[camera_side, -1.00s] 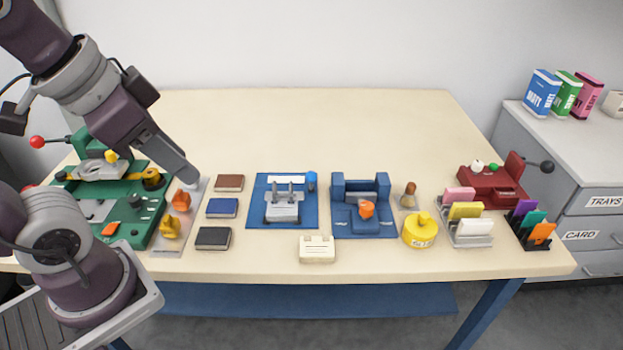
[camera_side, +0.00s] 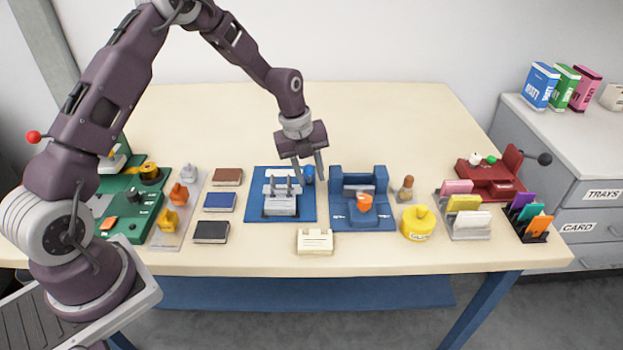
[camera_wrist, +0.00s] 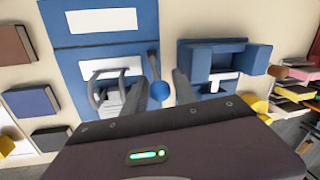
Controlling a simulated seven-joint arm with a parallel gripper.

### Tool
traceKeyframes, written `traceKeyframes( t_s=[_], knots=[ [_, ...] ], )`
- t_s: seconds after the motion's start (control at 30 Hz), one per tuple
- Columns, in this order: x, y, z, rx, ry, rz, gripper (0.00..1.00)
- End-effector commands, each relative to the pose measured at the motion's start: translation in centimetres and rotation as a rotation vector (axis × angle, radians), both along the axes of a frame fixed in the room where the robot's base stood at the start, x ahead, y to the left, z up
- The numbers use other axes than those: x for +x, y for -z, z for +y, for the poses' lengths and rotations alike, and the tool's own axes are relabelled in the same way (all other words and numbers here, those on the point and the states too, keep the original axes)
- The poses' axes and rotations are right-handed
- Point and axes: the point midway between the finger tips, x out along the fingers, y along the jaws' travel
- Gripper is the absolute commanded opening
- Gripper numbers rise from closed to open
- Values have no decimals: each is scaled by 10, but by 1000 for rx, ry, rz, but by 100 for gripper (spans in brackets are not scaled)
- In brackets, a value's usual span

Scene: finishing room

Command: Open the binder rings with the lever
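The blue binder (camera_side: 254,205) lies flat at the middle of the table's front part. Its upright metal rings (camera_side: 281,184) stand on a pale block of white sheets; in the wrist view the rings (camera_wrist: 98,88) look closed, though partly hidden. The lever with a blue ball knob (camera_side: 309,172) stands at the binder's right side. My gripper (camera_side: 310,179) points down over that side, fingers apart. In the wrist view the lever's blue knob (camera_wrist: 159,91) shows between the two fingers of my gripper (camera_wrist: 158,80). I cannot tell whether either finger touches it.
A blue fixture with an orange knob (camera_side: 364,203) stands close to the right. A cream block (camera_side: 315,241) lies in front. Brown, blue and dark books (camera_side: 211,232) lie to the left. A yellow tub (camera_side: 419,224) stands farther right. The table behind is clear.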

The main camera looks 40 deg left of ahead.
Motion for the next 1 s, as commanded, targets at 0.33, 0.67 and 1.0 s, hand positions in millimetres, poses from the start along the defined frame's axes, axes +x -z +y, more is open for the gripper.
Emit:
traceKeyframes(
  t_s=[0.33,0.67,1.0],
  knots=[
    [3,18,-2,0,-1,0,34],
    [3,18,-2,0,-1,0,0],
    [3,18,-2,0,-1,0,0]
  ],
)
